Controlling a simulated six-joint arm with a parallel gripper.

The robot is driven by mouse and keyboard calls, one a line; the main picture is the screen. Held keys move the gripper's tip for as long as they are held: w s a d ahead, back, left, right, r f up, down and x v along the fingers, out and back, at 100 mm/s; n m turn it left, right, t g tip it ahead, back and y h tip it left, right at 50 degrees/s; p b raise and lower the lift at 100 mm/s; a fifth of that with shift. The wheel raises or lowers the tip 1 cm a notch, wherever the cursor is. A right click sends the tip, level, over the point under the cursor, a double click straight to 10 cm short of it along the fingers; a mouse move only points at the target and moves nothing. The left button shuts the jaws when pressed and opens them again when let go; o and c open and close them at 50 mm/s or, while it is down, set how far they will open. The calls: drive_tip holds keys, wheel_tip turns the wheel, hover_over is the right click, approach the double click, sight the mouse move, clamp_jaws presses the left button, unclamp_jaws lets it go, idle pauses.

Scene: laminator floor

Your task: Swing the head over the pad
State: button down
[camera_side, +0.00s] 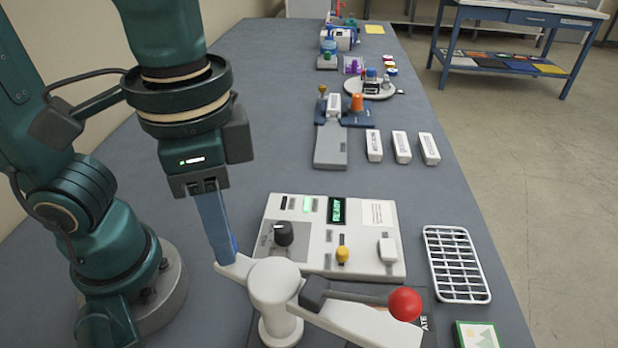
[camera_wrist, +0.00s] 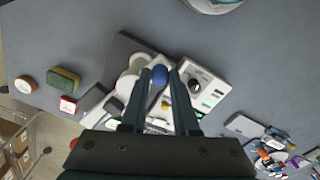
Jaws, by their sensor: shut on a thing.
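The press head is a white swing arm (camera_side: 365,322) on a round white post (camera_side: 274,283), with a black lever ending in a red ball (camera_side: 405,304). A blue handle (camera_wrist: 157,82) stands at the arm's rear, left end. My gripper (camera_side: 228,256) points down and is shut on this handle; its fingers hide most of it in the side view. A dark plate (camera_side: 428,301), perhaps the pad, shows partly beneath and beyond the arm, with lettering cut off by the arm. The arm's front end reaches toward the lower right; I cannot tell how it lines up with the plate.
A control panel (camera_side: 312,262) with a black knob and a lit READY display stands just behind the head. A white wire rack (camera_side: 455,264) and a framed picture card (camera_side: 476,335) lie to the right. Several white blocks (camera_side: 402,147) lie farther back. The bench's right edge is near the rack.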

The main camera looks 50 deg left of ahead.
drive_tip(key=shift+s+d+n, duration=0.35)
drive_tip(key=shift+s+n, duration=0.1)
drive_tip(key=shift+n, duration=0.6)
drive_tip(key=shift+s+d+n, duration=0.3)
drive_tip(key=shift+s+n, duration=0.1)
drive_tip(key=shift+n, duration=0.65)
drive_tip(key=c, duration=0.7)
unclamp_jaws()
drive_tip(key=shift+o, duration=0.2)
drive_tip(key=shift+r, duration=2.6)
